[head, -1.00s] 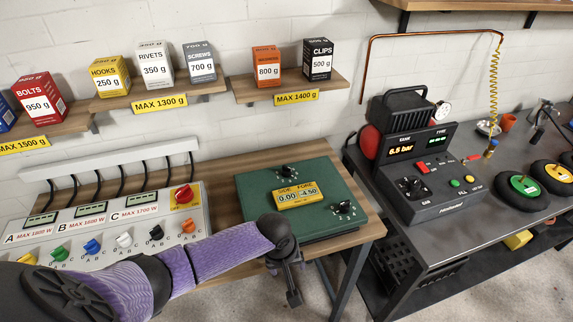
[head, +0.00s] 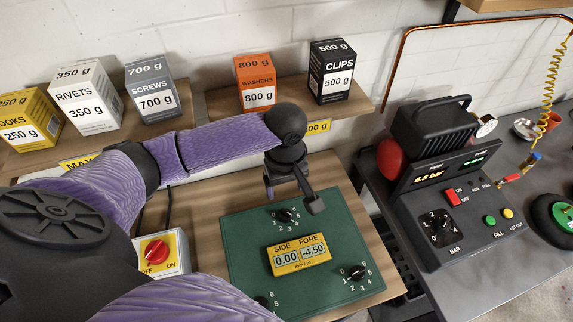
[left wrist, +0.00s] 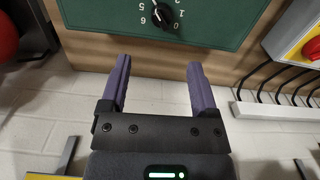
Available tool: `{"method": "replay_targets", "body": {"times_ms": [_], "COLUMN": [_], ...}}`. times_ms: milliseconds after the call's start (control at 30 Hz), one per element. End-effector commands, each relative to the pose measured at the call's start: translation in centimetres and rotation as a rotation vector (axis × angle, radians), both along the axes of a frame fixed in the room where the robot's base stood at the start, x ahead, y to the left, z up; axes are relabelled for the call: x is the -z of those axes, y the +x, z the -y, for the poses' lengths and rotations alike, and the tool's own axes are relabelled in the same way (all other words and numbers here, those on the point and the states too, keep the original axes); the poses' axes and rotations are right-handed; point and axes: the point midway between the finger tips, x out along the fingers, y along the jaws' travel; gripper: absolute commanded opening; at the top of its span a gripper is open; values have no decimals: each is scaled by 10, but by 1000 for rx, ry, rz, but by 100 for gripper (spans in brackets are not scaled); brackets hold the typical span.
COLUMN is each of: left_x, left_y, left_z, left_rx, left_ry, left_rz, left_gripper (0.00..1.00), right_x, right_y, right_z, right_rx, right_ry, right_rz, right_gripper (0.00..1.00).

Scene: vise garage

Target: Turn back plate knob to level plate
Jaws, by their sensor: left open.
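The green plate (head: 240,240) lies on the wooden bench. Its yellow display (head: 298,254) reads SIDE 0.00 and FORE -4.50. The back knob (head: 284,215) is black and sits near the plate's far edge; it also shows at the top of the left wrist view (left wrist: 163,16). Two more black knobs sit at the right (head: 355,272) and the front left (head: 262,303). My left gripper (head: 292,204) is open and empty, above the plate's far edge near the back knob. In the left wrist view its two fingers (left wrist: 158,82) are apart, pointing toward the plate, with the knob beyond them. My right gripper is not in view.
A shelf with boxes, including an orange washers box (head: 256,82) and a black clips box (head: 331,70), is on the wall behind. A switch panel (head: 170,268) stands left of the plate. A compressor unit (head: 440,200) is on the grey bench at right.

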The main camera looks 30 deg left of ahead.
Motion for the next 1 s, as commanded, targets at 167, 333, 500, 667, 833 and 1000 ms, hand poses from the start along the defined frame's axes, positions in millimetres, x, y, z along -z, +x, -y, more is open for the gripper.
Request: {"method": "replay_targets", "body": {"times_ms": [167,333,500,667,833,1000], "left_x": [30,72,96,100,99,99], "left_y": [-1,-1,-1,-1,-1,-1], "left_z": [0,0,1,0,0,0], "left_rx": [0,0,1,1,1,1], "left_ry": [1,1,1,1,1,1], "left_rz": [-4,-3,-1,0,0,0], "left_gripper": [78,78,78,78,74,38], "right_x": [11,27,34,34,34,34], "right_y": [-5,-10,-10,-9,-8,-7], "right_z": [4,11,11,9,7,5], "right_rx": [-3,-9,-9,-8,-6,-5], "right_ry": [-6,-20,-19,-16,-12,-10], "right_rz": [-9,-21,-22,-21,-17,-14], "right_gripper": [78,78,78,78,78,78]}}
